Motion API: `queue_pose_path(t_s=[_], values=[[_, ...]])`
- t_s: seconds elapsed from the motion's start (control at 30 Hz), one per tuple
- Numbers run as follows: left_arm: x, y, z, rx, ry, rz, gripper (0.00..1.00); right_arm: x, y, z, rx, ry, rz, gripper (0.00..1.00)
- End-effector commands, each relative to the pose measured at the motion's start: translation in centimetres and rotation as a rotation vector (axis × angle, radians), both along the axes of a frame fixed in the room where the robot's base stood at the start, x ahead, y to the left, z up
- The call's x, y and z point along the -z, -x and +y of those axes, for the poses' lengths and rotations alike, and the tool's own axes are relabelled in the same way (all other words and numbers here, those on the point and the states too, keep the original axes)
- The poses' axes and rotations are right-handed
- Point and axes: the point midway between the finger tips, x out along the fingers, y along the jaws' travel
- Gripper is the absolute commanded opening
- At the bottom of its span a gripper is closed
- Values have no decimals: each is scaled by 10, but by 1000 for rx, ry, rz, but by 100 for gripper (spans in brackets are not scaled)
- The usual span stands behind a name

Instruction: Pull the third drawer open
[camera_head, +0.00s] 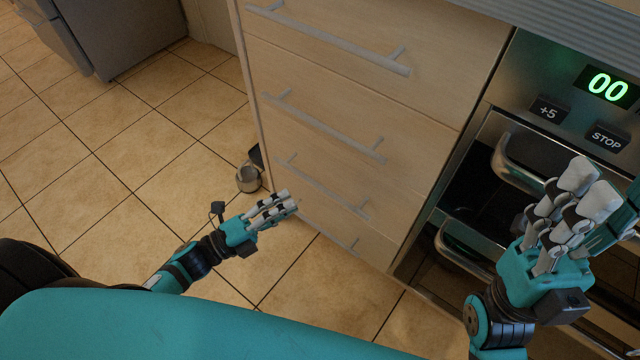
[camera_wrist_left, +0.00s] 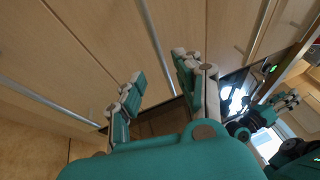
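A light-wood drawer unit stands in the middle of the head view, with bar handles one above another. The third drawer (camera_head: 335,172) from the top has a thin grey bar handle (camera_head: 325,190). My left gripper (camera_head: 288,205) is low in front of the unit's left side, at the left of the third handle. In the left wrist view its two fingers (camera_wrist_left: 158,68) are apart and empty. A bar handle (camera_wrist_left: 153,38) shows between them; I cannot tell which drawer it belongs to or whether it is touched. My right gripper (camera_head: 590,190) is raised before the oven; its opening is unclear.
An oven (camera_head: 520,90) with a bar handle, "+5" and "STOP" buttons and a green display stands right of the drawers. A small metal pot (camera_head: 249,177) is on the floor by the unit's left side. Tiled floor (camera_head: 110,160) at the left is clear.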

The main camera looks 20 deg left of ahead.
Motion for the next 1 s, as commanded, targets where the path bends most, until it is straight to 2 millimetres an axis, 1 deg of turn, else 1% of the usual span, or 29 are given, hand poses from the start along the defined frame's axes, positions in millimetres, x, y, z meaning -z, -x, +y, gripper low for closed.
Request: queue_pose_path(t_s=[0.03,0.2,0.4,0.6,0.83,0.87,1.0], values=[[-3,-9,-8,1,2,-4,34,0,0,0,0,0,0,38],[-10,-35,-31,0,2,-4,34,0,0,0,0,0,0,38],[-14,-54,-50,0,2,-1,34,0,0,0,0,0,1,38],[-15,-61,-57,0,1,1,34,0,0,0,0,0,1,38],[-15,-62,-57,0,0,1,34,0,0,0,0,0,1,38],[-15,-62,-57,0,0,1,32,0,0,0,0,0,1,38],[-15,-62,-57,0,0,1,14,0,0,0,0,0,1,38]])
